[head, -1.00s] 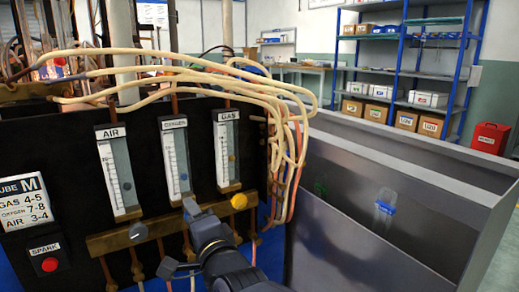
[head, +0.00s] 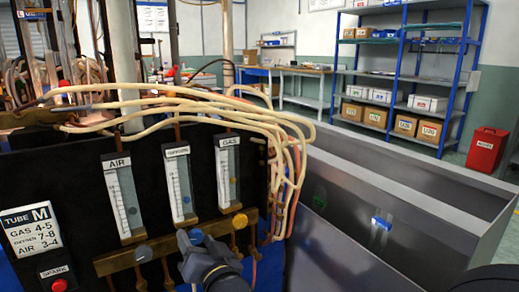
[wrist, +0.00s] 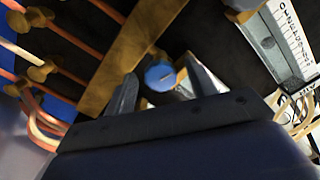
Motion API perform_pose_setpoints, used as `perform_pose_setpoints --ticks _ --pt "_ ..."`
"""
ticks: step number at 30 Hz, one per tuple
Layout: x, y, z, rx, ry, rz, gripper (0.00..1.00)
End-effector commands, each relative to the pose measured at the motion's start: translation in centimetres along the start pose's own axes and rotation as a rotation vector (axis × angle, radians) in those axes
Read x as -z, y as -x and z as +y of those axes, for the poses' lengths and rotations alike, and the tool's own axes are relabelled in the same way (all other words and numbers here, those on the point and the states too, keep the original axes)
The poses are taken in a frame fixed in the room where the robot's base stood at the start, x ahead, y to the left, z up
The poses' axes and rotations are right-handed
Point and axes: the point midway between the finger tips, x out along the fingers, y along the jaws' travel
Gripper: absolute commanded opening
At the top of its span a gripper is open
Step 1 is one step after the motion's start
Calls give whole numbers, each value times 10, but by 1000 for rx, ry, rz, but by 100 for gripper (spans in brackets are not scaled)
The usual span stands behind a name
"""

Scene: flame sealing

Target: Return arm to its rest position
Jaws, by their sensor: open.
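My gripper (head: 188,242) is open and empty at the front of the black burner panel, just left of the blue knob (head: 196,236) under the oxygen flowmeter (head: 179,185). In the wrist view the blue knob (wrist: 160,75) shows between the spread fingers of my gripper (wrist: 163,88), beyond their tips; I cannot tell the exact gap. My forearm runs down to the bottom edge of the head view. A grey knob (head: 143,253) sits under the air flowmeter (head: 124,198). A yellow knob (head: 239,221) sits under the gas flowmeter (head: 229,172).
Cream hoses (head: 215,112) loop over the panel top and hang at its right end. A grey metal bin (head: 400,187) stands right, with a clear blue-topped item (head: 381,226) inside. A red SPARK button (head: 59,285) is lower left. Shelving (head: 405,75) and a red container (head: 487,148) stand behind.

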Motion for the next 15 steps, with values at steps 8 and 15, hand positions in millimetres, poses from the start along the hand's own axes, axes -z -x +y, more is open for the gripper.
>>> perform_pose_setpoints --ticks 8,15 --pt "3 0 -2 -2 237 -4 53" --pt "3 0 -1 -2 430 -3 53"
